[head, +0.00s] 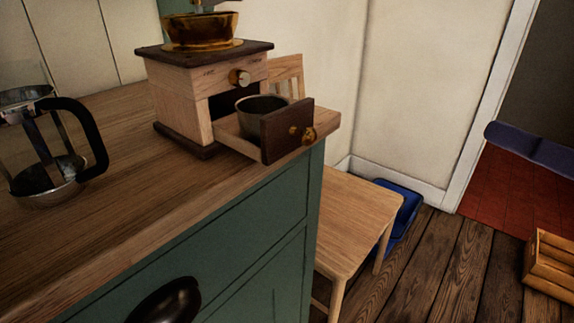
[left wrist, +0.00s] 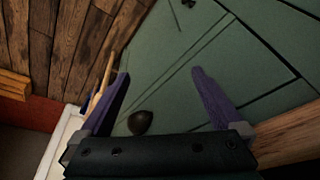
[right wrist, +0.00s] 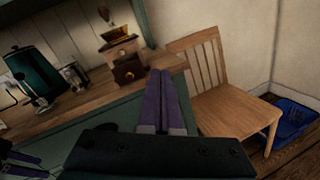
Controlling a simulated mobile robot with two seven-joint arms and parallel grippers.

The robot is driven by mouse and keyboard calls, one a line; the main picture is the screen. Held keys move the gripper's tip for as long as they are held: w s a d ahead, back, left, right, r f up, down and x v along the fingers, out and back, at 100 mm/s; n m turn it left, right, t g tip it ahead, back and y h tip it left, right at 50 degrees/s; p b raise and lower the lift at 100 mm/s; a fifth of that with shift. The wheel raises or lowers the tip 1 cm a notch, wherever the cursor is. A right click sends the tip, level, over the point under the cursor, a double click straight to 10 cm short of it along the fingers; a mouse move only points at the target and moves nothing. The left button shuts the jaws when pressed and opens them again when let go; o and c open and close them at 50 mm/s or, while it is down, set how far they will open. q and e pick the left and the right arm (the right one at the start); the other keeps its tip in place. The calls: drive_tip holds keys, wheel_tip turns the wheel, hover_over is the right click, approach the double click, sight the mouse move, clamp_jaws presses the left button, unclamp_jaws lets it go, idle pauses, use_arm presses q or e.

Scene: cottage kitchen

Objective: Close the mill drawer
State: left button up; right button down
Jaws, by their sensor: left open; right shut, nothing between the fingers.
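The wooden coffee mill (head: 180,92) stands on the counter near its right end. Its drawer (head: 283,132) is pulled well out, with a dark front, a brass knob (head: 309,134) and a grey metal cup (head: 262,106) inside. In the right wrist view the mill (right wrist: 117,46) and the drawer's dark front (right wrist: 128,71) show beyond my right gripper (right wrist: 161,72). That gripper is shut, empty and apart from the drawer. My left gripper (left wrist: 160,72) is open and empty, facing the green cabinet front.
A glass press with a black handle (head: 84,135) stands left on the counter (head: 130,220). A dark green kettle (right wrist: 32,72) shows in the right wrist view. A wooden chair (head: 350,220) stands beside the counter's right end. A dark cup handle (head: 166,301) projects from the cabinet.

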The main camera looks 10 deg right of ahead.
wheel_tip(320, 180, down, 4)
drive_tip(key=s+a+n+g+y+b, duration=0.2)
drive_tip(key=a+n+y, duration=0.1)
drive_tip(key=n, duration=0.3)
drive_tip(key=n+y+p, duration=0.1)
drive_tip(key=n+p, duration=0.1)
drive_tip(key=p, duration=0.1)
approach(314, 138)
drive_tip(key=shift+g, duration=0.3)
drive_tip(key=x, duration=0.6)
drive_tip(key=shift+w+r, duration=0.25)
use_arm(q)
drive_tip(key=shift+a+f, duration=0.1)
drive_tip(key=shift+f, duration=0.3)
use_arm(e)
drive_tip(key=shift+w+a, duration=0.15)
drive_tip(key=shift+w+a, duration=0.1)
drive_tip(key=x, duration=0.8)
drive_tip(key=shift+w+a, duration=0.2)
use_arm(q)
drive_tip(key=shift+s+d+f, duration=0.15)
drive_tip(key=shift+d+f, duration=0.05)
